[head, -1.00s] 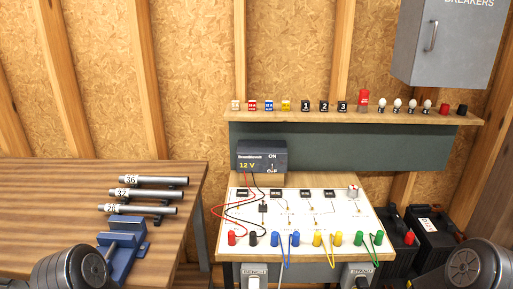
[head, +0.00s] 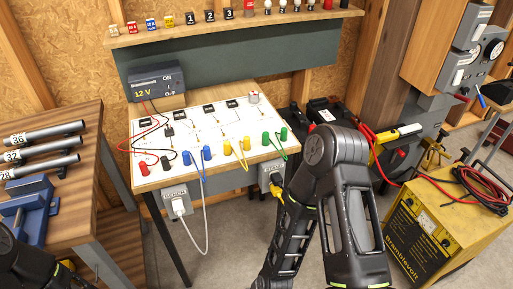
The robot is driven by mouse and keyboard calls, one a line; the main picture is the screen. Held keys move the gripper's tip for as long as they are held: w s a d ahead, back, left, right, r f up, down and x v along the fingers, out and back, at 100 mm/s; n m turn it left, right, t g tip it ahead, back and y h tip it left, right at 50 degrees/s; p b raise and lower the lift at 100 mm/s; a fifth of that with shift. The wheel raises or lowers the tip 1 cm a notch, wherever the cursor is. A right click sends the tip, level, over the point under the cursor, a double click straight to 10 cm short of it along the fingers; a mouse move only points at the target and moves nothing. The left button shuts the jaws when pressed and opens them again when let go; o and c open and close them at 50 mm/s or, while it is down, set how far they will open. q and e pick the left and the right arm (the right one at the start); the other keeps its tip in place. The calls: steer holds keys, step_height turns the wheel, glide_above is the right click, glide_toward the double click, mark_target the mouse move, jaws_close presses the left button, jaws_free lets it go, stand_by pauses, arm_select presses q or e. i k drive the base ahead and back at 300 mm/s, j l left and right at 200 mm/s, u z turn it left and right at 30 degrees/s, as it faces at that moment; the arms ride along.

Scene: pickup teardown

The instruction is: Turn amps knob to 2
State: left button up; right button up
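A yellow machine (head: 470,205) with a black label plate stands on the floor at the right in the head view. Its face carries small dark round parts, one near the upper corner (head: 409,203) and one at the right (head: 445,243). I cannot tell which of them is the amps knob, and their markings are too small to read. My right arm fills the lower middle, left of the machine, with its gripper out of view. Part of my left arm shows at the bottom left corner; its gripper is out of view too.
A coiled black and red cable (head: 484,190) lies on the machine. Left of it, a bench with a white circuit board (head: 210,135) and a 12 V supply (head: 156,83) stands behind my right arm. A blue vise (head: 27,207) is at far left. Grey floor shows between.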

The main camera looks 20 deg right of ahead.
mark_target(409, 201)
steer(key=z, duration=2.4)
